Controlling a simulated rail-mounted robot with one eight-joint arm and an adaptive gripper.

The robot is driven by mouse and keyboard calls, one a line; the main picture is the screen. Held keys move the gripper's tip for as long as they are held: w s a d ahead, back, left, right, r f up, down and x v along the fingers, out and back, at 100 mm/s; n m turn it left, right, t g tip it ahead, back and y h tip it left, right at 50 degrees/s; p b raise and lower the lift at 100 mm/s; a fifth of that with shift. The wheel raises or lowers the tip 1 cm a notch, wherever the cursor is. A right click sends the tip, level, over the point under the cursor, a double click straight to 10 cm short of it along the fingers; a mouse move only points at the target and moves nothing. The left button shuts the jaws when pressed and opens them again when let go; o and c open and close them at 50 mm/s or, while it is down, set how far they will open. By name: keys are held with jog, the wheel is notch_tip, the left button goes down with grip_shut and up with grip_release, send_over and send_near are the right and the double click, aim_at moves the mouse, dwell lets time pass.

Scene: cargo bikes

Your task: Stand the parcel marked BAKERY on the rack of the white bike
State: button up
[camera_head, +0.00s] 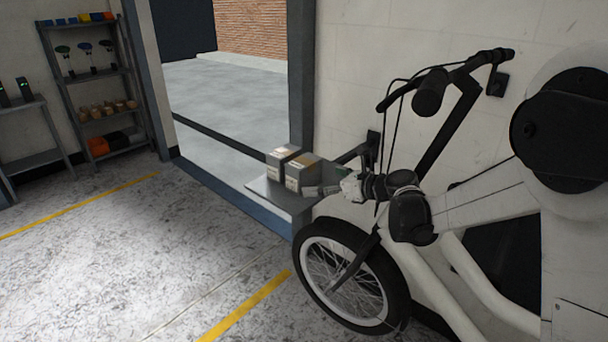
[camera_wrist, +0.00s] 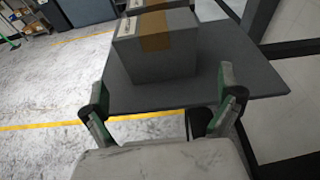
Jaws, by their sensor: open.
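Two grey parcels with brown tape and pale labels stand side by side on a grey shelf (camera_head: 262,192) beside the doorway. The nearer parcel (camera_head: 302,174) and the farther parcel (camera_head: 279,157) also show in the wrist view, nearer (camera_wrist: 152,62) and farther (camera_wrist: 150,4). Their labels are too small to read, so I cannot tell which is marked BAKERY. My gripper (camera_head: 328,190) is open and empty, its fingers (camera_wrist: 163,88) pointing at the nearer parcel with a gap between. A white bike (camera_head: 410,265) stands at the right; I cannot make out its rack.
Shelving (camera_head: 97,75) with small goods stands at the far left, next to a bench (camera_head: 28,103). The shelf is bare around the parcels' front and side. The floor (camera_head: 150,260) with yellow lines is clear. The bike's handlebar (camera_head: 440,80) rises close to my arm.

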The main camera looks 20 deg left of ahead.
aim_at(304, 175)
jog(key=shift+w+a, duration=0.35)
jog(key=shift+a, duration=0.55)
jog(key=x, duration=0.6)
jog(key=shift+r, duration=0.15)
jog(key=shift+d, duration=0.1)
jog(key=c, duration=1.2)
jog(key=shift+r, duration=0.1)
jog(key=shift+c, duration=0.9)
jog(key=shift+r, duration=0.1)
